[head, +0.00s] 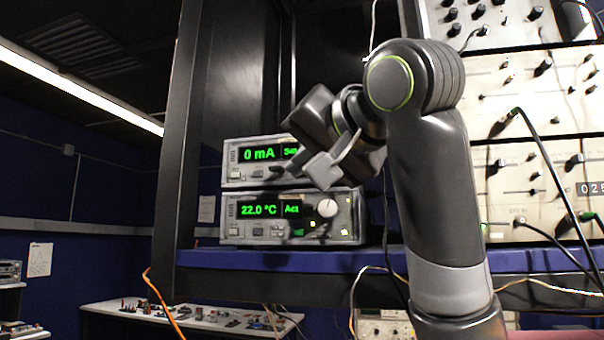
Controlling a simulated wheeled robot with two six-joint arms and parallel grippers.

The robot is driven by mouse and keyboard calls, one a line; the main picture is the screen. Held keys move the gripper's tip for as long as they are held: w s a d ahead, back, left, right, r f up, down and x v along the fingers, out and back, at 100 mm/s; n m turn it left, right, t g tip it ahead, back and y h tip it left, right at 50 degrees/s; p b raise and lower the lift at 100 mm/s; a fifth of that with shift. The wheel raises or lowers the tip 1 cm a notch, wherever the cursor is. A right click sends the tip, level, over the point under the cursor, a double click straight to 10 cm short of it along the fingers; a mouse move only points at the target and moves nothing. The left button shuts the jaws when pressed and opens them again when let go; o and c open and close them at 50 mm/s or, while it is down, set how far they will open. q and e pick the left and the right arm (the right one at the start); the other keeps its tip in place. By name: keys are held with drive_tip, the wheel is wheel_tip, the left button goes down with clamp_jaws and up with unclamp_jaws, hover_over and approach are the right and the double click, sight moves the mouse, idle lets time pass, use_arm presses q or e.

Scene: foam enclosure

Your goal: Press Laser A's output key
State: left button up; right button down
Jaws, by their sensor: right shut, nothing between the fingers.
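Two grey bench units are stacked on the shelf. The upper unit (231,160) has a green display reading "0 mA"; the right part of its front is hidden behind my gripper. The lower unit (300,231) reads "22.0 °C" and "Act", with a round pale knob (327,208) and small lit keys at its right. No label reading Laser A is legible, and I cannot make out an output key. My right gripper (322,172) is shut and empty in front of the upper unit's right side; I cannot tell whether it touches. My left gripper is not in view.
The units stand on a blue-edged shelf (260,259) inside a dark rack frame (175,170). Panels with knobs and cables (535,100) fill the right side, behind my right arm. A white bench (110,309) with small parts stands lower left. An orange cable (158,300) hangs at the front.

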drive_tip(key=shift+s+a+b, duration=0.25)
drive_tip(key=shift+s+b, duration=0.15)
drive_tip(key=shift+s, duration=0.4)
drive_tip(key=shift+s+a+b, duration=0.25)
drive_tip(key=shift+s+b, duration=0.15)
drive_tip(key=shift+s, duration=0.35)
drive_tip(key=shift+s+a+b, duration=0.25)
drive_tip(key=shift+s+b, duration=0.15)
drive_tip(key=shift+s, duration=0.4)
